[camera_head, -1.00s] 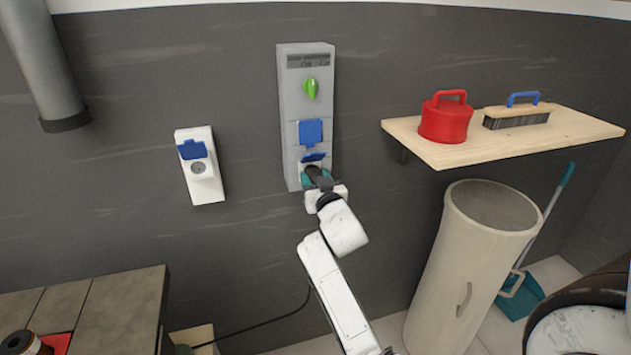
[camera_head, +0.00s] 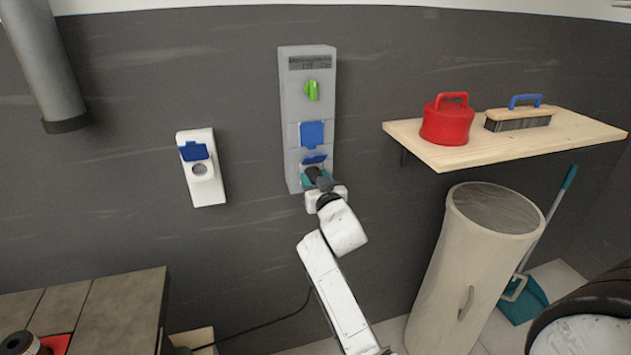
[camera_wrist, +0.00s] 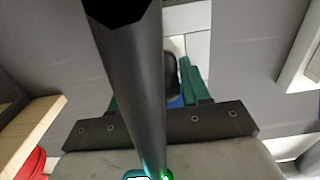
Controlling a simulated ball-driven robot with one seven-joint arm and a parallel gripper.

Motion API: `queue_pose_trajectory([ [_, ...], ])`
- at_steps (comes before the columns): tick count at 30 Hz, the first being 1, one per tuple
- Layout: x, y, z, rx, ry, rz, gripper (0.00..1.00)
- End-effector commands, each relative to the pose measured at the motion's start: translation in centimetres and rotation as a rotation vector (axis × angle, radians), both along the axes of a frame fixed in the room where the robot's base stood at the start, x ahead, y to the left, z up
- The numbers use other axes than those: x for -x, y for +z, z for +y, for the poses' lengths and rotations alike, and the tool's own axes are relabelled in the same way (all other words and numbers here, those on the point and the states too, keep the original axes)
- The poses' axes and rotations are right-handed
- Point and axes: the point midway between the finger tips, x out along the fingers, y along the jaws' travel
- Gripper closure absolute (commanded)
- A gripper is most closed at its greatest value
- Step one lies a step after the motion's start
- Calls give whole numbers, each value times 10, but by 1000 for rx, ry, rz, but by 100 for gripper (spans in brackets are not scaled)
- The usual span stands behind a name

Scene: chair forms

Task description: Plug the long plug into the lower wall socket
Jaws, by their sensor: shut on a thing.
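The lower wall socket (camera_head: 315,160) is at the bottom of the tall grey wall panel, with its blue lid raised. My gripper (camera_head: 317,180) is right in front of this socket and covers its face. Its teal fingers are shut on the dark long plug (camera_head: 311,173), which points at the socket. The overlap hides whether the plug is in the socket or just short of it. In the wrist view my gripper (camera_wrist: 155,98) shows green fingers, and a long dark cylinder crosses in front, hiding much of the grip.
Above is another socket with a closed blue lid (camera_head: 311,134) and a green knob (camera_head: 312,90). A separate white socket (camera_head: 203,185) is at left, its blue lid open. A wooden shelf (camera_head: 450,155) and a tall bin (camera_head: 440,265) stand at right. A black cable (camera_head: 255,328) runs low.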

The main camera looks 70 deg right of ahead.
Motion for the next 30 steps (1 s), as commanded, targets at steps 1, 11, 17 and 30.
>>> queue_pose_trajectory([
  [1, 0, 1, 0, 1, 0, -1, 100],
  [11, -1, 0, -1, 0, 0, -1, 100],
  [17, -1, 1, -2, -1, 0, -2, 100],
  [30, -1, 0, -2, -1, -1, -1, 29],
])
